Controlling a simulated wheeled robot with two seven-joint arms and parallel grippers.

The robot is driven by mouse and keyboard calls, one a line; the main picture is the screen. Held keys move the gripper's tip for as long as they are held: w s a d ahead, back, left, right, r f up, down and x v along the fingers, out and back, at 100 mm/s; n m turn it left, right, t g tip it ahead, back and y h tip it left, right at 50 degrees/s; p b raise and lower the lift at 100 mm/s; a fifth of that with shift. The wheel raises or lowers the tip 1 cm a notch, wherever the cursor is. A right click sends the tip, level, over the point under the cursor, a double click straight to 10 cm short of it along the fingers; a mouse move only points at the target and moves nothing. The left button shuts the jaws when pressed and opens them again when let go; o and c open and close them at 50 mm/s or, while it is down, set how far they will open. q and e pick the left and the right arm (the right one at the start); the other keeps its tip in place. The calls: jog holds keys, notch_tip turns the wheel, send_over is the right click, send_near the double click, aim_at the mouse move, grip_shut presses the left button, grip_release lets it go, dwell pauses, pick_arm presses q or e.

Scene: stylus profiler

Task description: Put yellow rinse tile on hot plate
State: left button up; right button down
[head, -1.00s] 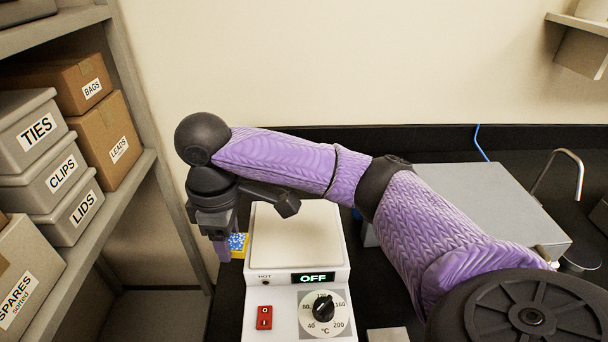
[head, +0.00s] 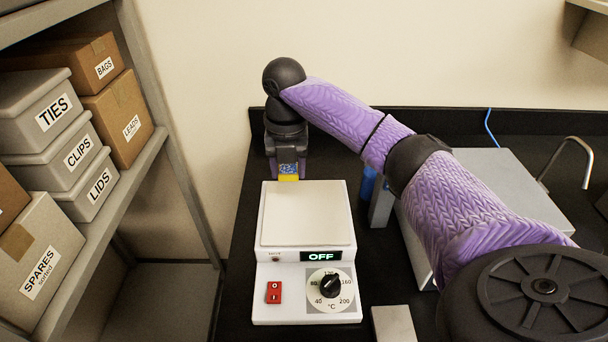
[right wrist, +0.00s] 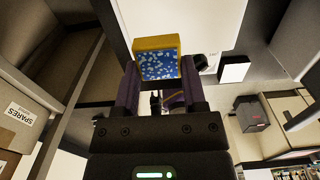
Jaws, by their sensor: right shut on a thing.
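My right gripper (head: 288,170) is shut on the yellow rinse tile (head: 289,178), which has a yellow edge and a blue-and-white speckled face. In the right wrist view the tile (right wrist: 158,63) is held between the two purple fingers. In the head view the gripper and tile are at the back edge of the hot plate (head: 305,214), left of its middle. The tile's exact height above the plate is hard to tell. The plate's white top is bare and its display reads OFF. My left gripper is not in view.
A shelf (head: 150,160) with labelled boxes and bins stands at the left. A blue object (head: 368,184) stands right of the hot plate's back corner, by a grey box (head: 490,190). A small grey block (head: 393,324) lies front right. My right arm spans the bench's right side.

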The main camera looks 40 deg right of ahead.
aim_at(291, 212)
notch_tip(291, 212, down, 9)
jog(key=shift+f+b, duration=0.1)
jog(key=shift+b, duration=0.9)
jog(key=shift+f, duration=0.3)
jog(key=shift+f, duration=0.15)
jog(key=shift+c, duration=0.7)
grip_release()
